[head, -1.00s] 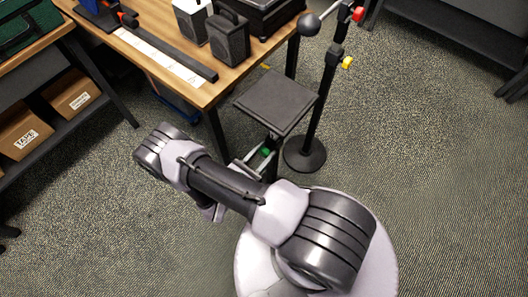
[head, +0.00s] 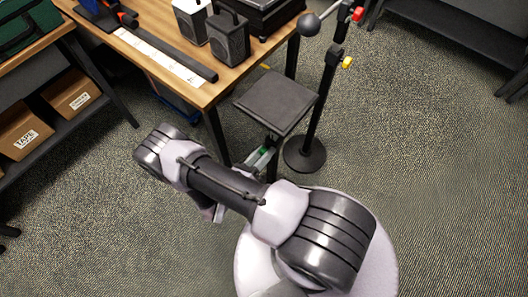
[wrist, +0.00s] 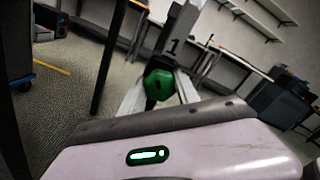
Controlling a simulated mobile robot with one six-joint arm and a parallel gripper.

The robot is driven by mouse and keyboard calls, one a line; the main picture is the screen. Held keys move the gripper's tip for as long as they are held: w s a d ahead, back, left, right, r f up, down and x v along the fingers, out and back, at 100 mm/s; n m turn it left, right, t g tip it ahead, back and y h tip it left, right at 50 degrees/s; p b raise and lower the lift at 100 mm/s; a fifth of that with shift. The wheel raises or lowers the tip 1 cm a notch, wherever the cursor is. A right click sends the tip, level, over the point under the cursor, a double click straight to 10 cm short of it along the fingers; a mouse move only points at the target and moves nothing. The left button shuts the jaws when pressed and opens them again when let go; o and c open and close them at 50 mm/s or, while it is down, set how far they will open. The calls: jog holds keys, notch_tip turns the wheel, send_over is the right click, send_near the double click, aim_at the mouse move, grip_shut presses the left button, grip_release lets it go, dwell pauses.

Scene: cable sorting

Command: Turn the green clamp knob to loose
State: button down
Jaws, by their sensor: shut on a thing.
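The green clamp knob (wrist: 158,85) is in the middle of the wrist view, on a grey post marked "1" (wrist: 176,42). My gripper (wrist: 160,92) has a pale finger on either side of the knob and is shut on it. In the head view a small part of the green knob (head: 263,151) shows below the dark square plate (head: 276,102), with my gripper (head: 259,158) at it. My arm hides most of the fingers there. The knob's turn position cannot be read.
A black stand with a round base (head: 305,155) and red and yellow knobs stands close to the right of the plate. A wooden table (head: 215,88) with speakers is behind left. A shelf with boxes (head: 22,138) is at far left. Floor to the right is clear.

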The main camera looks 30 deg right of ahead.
jog(key=n, duration=0.6)
jog(key=shift+n, duration=0.3)
jog(key=n, duration=0.5)
jog(key=shift+n, duration=0.3)
jog(key=c, duration=0.9)
grip_release()
jog(key=p+v, duration=0.2)
jog(key=v, duration=1.5)
jog(key=shift+a+p, duration=0.2)
jog(key=shift+p, duration=0.15)
